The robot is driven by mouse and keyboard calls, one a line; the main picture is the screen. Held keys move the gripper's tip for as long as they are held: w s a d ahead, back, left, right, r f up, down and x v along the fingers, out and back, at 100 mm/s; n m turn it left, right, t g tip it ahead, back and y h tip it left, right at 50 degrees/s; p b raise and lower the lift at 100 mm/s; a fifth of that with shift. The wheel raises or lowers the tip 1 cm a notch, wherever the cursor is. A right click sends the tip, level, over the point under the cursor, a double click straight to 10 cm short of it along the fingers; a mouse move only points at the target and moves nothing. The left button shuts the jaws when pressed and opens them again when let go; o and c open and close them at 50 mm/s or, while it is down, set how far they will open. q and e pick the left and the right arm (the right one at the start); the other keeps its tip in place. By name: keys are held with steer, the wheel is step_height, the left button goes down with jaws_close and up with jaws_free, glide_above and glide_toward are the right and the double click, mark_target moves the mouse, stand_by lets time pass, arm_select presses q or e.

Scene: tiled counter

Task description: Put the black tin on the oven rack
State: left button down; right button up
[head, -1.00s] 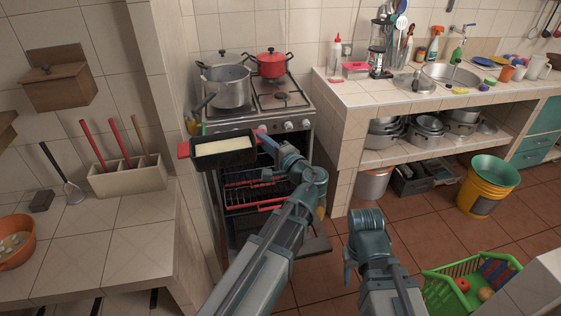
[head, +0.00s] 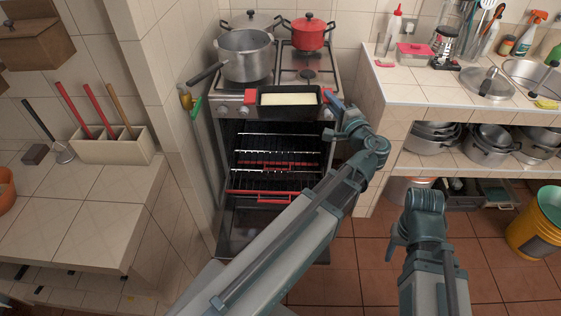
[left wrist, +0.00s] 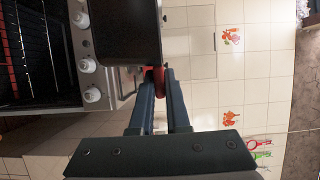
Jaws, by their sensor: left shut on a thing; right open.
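The black tin (head: 284,112) has red handles and pale contents. It is held level in front of the stove's control panel, above the open oven. My left gripper (head: 334,106) is shut on its right handle. In the left wrist view the tin (left wrist: 125,30) is a dark block, with the red handle (left wrist: 157,80) between the fingers (left wrist: 159,98). The oven rack (head: 275,182) is a wire shelf with a red front edge, inside the oven below the tin; another wire rack shows above it. My right gripper (head: 394,242) is open and empty at the lower right.
The oven door (head: 268,232) is folded down. A grey pot (head: 247,57) and a red pot (head: 310,35) stand on the stove. A tiled wall (head: 175,80) borders the oven on the left and the sink counter (head: 425,90) on the right.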

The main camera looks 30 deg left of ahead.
arm_select(q)
steer(key=s+a+f+b, duration=0.1)
steer(key=a+f+b, duration=0.2)
steer(key=f+b, duration=1)
steer(key=s+a+f+b, duration=0.2)
steer(key=a+f+b, duration=0.2)
steer(key=f+b, duration=0.8)
steer(key=s+a+f+b, duration=0.2)
steer(key=a+f+b, duration=0.1)
steer(key=f+b, duration=1)
step_height(320, 180, down, 2)
steer(key=shift+s+a+f+m+b, duration=0.15)
steer(key=shift+a+f+m+b, duration=0.05)
steer(key=shift+a+m+b, duration=0.1)
